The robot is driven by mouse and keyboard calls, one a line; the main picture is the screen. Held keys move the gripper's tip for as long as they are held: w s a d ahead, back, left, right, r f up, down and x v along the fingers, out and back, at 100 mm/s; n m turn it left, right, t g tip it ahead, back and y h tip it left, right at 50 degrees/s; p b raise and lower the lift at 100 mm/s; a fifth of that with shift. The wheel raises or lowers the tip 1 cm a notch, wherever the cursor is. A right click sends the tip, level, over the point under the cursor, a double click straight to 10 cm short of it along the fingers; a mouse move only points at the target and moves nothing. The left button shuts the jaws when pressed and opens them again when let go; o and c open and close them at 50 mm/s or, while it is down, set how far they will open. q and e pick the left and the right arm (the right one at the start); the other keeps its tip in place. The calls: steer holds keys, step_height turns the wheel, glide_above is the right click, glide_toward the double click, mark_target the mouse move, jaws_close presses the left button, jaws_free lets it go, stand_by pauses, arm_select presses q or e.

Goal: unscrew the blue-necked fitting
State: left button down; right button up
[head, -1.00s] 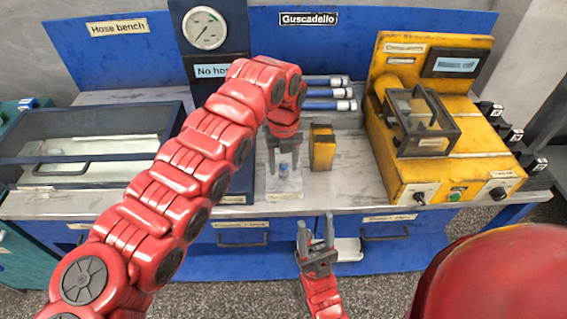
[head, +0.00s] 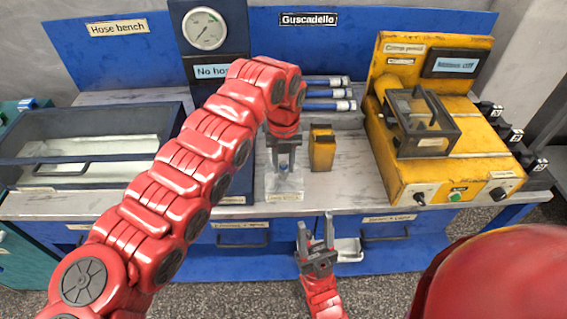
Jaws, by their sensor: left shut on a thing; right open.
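The blue-necked fitting (head: 284,165) stands upright on a small pale block (head: 284,187) with a label on its front, near the front edge of the bench. My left gripper (head: 284,160) points straight down over it and is shut on the fitting's blue neck. The gripper hides part of the fitting. My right gripper (head: 317,233) is open and empty, low in front of the bench, with its fingers pointing up.
A yellow block (head: 322,148) stands just right of the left gripper. Several blue hoses (head: 325,93) lie behind it. A yellow crimping machine (head: 440,165) fills the right side. A dark-framed clear case (head: 85,150) is at left. Drawers (head: 245,236) line the bench front.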

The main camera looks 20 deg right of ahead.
arm_select(q)
steer(key=n, duration=0.2)
steer(key=shift+n, duration=0.4)
steer(key=n, duration=0.3)
steer(key=n+b, duration=0.1)
steer(key=n, duration=0.2)
steer(key=shift+n, duration=1.3)
steer(key=n, duration=0.5)
steer(key=shift+r+n, duration=0.1)
steer(key=shift+n, duration=0.3)
